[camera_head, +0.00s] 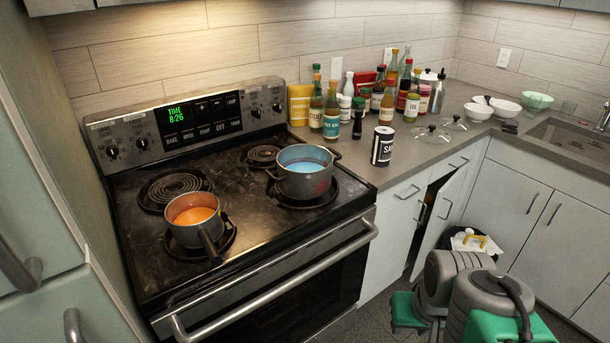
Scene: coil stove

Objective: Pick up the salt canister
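The salt canister (382,147) is a black and white cylinder with "SALT" lettering. It stands upright on the grey counter (400,166), near the front edge and just right of the stove. Its front and top show clearly, and nothing touches it. My arm shows at the bottom right, low in front of the cabinets and apart from the canister. The fingers of my gripper cannot be made out in this view.
Bottles and jars (415,95) crowd the counter behind the canister. Glass lids (432,134) lie to its right. A blue-filled pot (306,178) and an orange-filled pan (194,226) sit on the stove (250,210). A cabinet door (440,212) below stands ajar.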

